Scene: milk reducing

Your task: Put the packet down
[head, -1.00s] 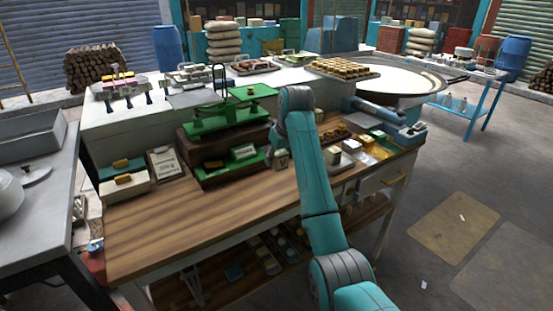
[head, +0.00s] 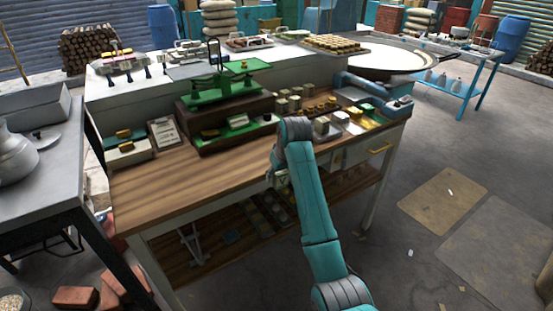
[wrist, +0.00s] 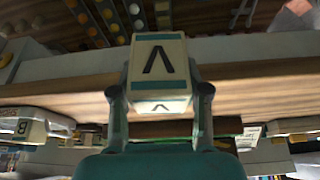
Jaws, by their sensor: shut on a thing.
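In the head view my gripper (head: 279,176) is at the front edge of the wooden worktop (head: 200,190), mostly hidden behind my wrist. The packet is hardly visible there. I cannot tell its height over the worktop.
A green balance scale (head: 222,90) stands on a dark wooden box at the back. Several small packets and blocks stand at the worktop's right. A clipboard (head: 164,132) lies at the left. The front left of the worktop is clear.

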